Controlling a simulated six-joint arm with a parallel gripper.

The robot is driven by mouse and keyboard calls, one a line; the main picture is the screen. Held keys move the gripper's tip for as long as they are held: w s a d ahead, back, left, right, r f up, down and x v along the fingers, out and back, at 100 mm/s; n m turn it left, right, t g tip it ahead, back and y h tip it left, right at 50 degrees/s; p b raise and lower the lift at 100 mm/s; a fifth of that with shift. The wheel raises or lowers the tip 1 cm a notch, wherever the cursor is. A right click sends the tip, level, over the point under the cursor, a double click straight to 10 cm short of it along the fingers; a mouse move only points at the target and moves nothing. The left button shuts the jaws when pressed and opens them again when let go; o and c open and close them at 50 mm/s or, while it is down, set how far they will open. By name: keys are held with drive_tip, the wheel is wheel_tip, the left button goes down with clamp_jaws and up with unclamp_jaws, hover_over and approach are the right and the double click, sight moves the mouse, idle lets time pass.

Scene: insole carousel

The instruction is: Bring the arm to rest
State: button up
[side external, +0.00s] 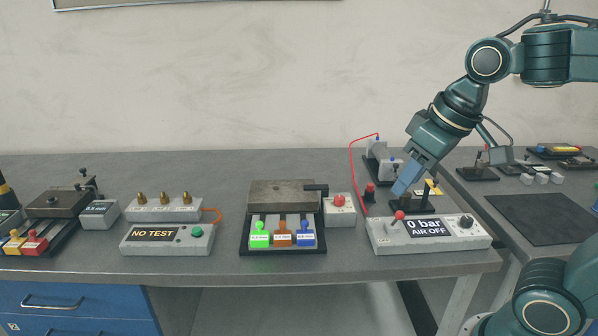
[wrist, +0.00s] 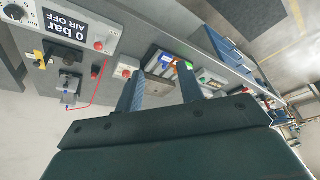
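My gripper (side external: 406,180) is at the right in the side external view, angled down and to the left in the air. Its fingertips appear above or in front of the back of the air control box (side external: 430,233), which reads "0 bar AIR OFF"; I cannot tell the exact gap. In the wrist view my gripper (wrist: 160,70) shows two blue-grey fingers spread apart with nothing held between them.
A block fixture with green, orange and blue tabs (side external: 282,239) stands mid-bench. A "NO TEST" box (side external: 166,240) is left of it. A red button box (side external: 340,210) and a small stand with a red cable (side external: 352,160) are near my gripper. A dark mat (side external: 540,218) lies right.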

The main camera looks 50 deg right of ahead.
drive_tip(key=s+f+t, duration=0.1)
drive_tip(key=s+f, duration=0.1)
drive_tip(key=s, duration=0.3)
drive_tip(key=shift+s+f, duration=0.35)
